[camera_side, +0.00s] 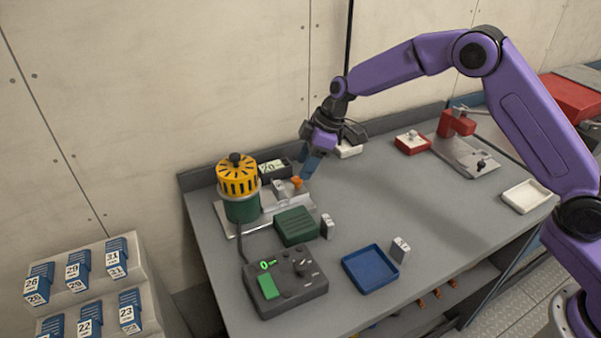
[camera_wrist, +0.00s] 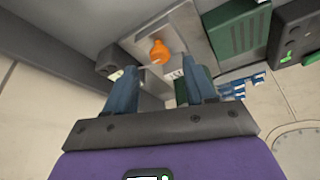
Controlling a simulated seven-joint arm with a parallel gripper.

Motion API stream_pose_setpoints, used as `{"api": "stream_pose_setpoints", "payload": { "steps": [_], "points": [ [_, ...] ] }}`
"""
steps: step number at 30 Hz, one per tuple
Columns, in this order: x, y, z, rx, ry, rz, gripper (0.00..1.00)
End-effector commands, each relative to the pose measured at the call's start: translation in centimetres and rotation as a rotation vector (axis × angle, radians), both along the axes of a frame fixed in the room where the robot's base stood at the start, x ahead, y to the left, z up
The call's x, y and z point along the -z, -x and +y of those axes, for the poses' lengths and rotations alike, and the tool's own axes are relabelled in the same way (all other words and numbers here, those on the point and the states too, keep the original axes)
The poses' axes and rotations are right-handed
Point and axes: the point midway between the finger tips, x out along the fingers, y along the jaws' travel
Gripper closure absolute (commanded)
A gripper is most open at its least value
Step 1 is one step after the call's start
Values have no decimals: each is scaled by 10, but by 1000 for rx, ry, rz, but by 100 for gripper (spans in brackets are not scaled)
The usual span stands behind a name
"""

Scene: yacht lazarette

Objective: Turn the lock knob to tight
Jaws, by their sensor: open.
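The lock knob looks to be the small orange knob (camera_side: 297,182) on a light metal plate (camera_side: 290,208) at the left of the bench. In the wrist view the orange knob (camera_wrist: 160,51) shows beyond the fingertips, roughly between the two fingers. My gripper (camera_side: 310,168) is open, with its blue fingers pointing down just above and beside the knob in the side view. In the wrist view my gripper (camera_wrist: 163,75) has nothing between its fingers. I cannot read any tight marking or the knob's turn position.
A yellow-topped green device (camera_side: 238,185) and a small display (camera_side: 273,168) stand beside the knob. A green ribbed block (camera_side: 296,226), a dark control box (camera_side: 284,281) and a blue tray (camera_side: 370,269) lie nearer the front.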

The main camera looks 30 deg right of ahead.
Motion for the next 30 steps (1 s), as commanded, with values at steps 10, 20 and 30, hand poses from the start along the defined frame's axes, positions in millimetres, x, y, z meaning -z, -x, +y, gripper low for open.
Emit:
{"api": "stream_pose_setpoints", "payload": {
  "steps": [10,20,30],
  "points": [
    [34,-5,13,0,0,0,46],
    [35,-5,14,0,-1,0,49],
    [35,-5,14,3,0,0,100]
  ]
}}
